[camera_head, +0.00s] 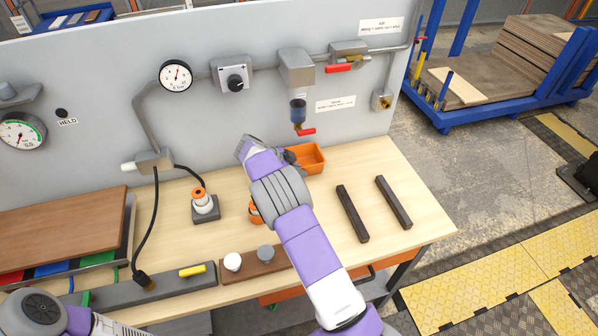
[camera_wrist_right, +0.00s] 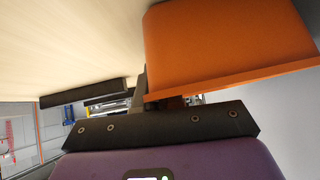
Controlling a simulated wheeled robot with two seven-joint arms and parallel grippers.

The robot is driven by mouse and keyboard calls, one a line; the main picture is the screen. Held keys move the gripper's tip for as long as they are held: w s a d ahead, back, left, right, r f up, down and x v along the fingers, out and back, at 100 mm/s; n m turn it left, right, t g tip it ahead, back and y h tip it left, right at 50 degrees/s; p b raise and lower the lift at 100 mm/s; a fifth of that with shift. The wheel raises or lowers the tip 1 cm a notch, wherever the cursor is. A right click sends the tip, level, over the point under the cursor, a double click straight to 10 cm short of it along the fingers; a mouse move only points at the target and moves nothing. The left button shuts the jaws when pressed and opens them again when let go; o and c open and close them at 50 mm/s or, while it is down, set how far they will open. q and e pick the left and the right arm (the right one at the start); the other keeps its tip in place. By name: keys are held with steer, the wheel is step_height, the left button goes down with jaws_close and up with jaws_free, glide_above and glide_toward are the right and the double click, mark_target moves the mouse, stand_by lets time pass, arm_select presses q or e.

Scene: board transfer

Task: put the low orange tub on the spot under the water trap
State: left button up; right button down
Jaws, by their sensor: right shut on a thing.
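The low orange tub (camera_head: 312,160) is at the back of the bench, close to the grey panel. My right gripper (camera_head: 290,157) is shut on its left side. In the right wrist view the tub (camera_wrist_right: 225,45) fills the upper right beside the finger. I cannot tell whether its base touches the bench. The water trap (camera_head: 298,110), a dark blue bowl with a red lever below, hangs on the panel just above the tub in the picture. No marked spot shows; the tub and my arm cover the bench there. My left gripper is out of view; only part of that arm shows.
Two dark bars (camera_head: 352,213) lie on the bench to the right. An orange-and-white fitting (camera_head: 203,202) stands on a dark block to the left. Another orange thing (camera_head: 255,212) is partly behind my arm. White and grey knobs (camera_head: 232,262) sit on a brown block in front.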

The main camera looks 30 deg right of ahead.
steer(key=shift+r, duration=0.1)
steer(key=c, duration=1.3)
jaws_free()
steer(key=shift+o, duration=0.2)
steer(key=shift+a+r, duration=0.25)
steer(key=shift+r, duration=0.05)
steer(key=p+v, duration=0.1)
steer(key=v, duration=1)
steer(key=shift+p, duration=0.3)
steer(key=shift+a, duration=0.15)
